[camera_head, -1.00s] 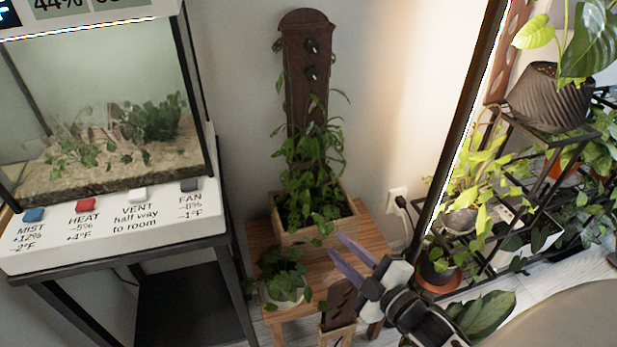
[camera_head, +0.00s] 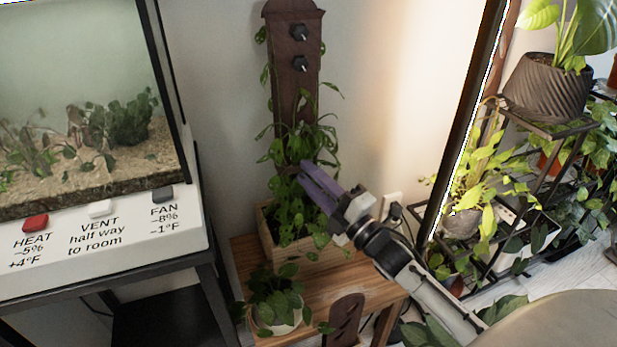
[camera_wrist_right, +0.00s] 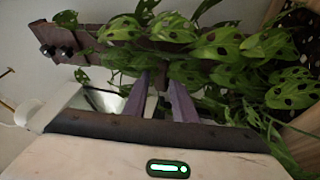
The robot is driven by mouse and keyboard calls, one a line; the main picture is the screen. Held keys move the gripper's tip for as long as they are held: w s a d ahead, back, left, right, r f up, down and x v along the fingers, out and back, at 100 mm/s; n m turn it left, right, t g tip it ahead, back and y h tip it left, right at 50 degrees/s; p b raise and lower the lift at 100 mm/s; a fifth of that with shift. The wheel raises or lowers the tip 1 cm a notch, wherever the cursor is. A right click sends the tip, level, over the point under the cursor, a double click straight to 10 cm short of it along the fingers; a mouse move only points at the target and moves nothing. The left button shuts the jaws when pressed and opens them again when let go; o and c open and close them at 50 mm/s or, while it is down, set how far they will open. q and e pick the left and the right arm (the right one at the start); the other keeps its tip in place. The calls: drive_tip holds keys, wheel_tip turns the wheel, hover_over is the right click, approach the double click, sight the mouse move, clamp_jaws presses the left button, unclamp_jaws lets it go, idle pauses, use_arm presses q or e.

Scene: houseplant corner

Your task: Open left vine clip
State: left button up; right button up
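A brown plank (camera_head: 292,85) stands upright in a wooden planter (camera_head: 268,240), with a leafy vine (camera_head: 300,150) over its lower part. Two small dark clip-like pieces, an upper one (camera_head: 300,33) and a lower one (camera_head: 300,64), sit on the plank's bare upper part. They also show at the left in the right wrist view (camera_wrist_right: 57,51). I cannot tell a left vine clip apart; leaves hide the lower plank. My right gripper (camera_head: 304,172) has its purple fingers among the vine leaves. In the wrist view the fingers (camera_wrist_right: 158,80) stand apart, with leaves beyond them. My left gripper is not in view.
The planter stands on a wooden bench (camera_head: 335,280) beside a small potted plant (camera_head: 278,305). A glass terrarium (camera_head: 85,90) on a white base with labelled buttons is at left. A plant rack (camera_head: 545,130) stands at right. The wall beside the plank is clear.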

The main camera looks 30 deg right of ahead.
drive_tip(key=shift+w+r, duration=0.1)
drive_tip(key=shift+w, duration=0.25)
clamp_jaws()
drive_tip(key=shift+d+r, duration=0.1)
drive_tip(key=shift+r, duration=0.05)
idle(1.1)
